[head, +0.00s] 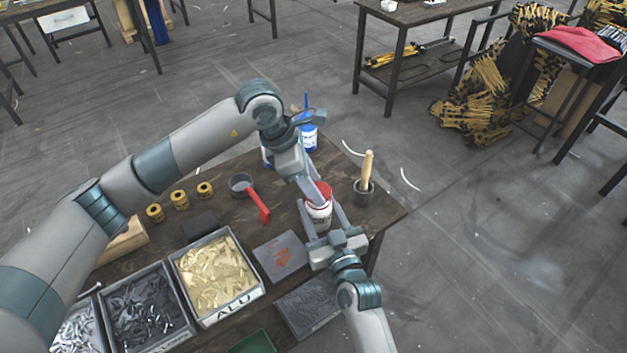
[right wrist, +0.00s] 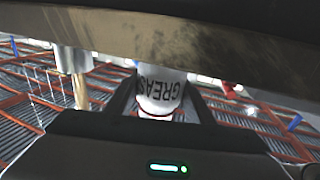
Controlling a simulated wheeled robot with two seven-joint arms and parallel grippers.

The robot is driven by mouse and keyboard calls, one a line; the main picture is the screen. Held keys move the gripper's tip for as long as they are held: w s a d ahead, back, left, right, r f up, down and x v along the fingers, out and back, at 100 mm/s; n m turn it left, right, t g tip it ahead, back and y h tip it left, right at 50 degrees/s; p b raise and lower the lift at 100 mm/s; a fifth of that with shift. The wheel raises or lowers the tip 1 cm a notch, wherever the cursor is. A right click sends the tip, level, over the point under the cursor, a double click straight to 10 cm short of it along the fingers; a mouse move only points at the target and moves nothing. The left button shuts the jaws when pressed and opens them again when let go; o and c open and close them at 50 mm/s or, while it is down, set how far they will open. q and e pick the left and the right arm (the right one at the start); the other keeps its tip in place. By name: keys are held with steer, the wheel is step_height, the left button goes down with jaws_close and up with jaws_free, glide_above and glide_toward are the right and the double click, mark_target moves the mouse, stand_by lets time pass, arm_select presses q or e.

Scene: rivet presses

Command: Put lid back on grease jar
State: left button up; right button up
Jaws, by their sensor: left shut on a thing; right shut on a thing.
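The grease jar (head: 318,214) is white with dark lettering and stands near the right end of the workbench. In the right wrist view the jar (right wrist: 160,92) shows the word GREASE between two dark fingers. My right gripper (head: 322,220) is shut around the jar's body from the near side. The red lid (head: 324,189) shows at the jar's top. My left gripper (head: 314,194) reaches down from behind and is shut at the lid, partly hiding it. I cannot tell whether the lid touches the rim or sits just above it.
A pot with a wooden-handled tool (head: 364,190) stands right of the jar. A blue-and-white can (head: 309,140) is behind; a round pan with a red handle (head: 262,207) is left. Parts bins (head: 258,291), a grey pad (head: 281,257) and yellow rolls (head: 180,200) crowd the bench (head: 388,216).

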arm_select(q)
steer(key=shift+f, duration=0.55)
stand_by(0.8)
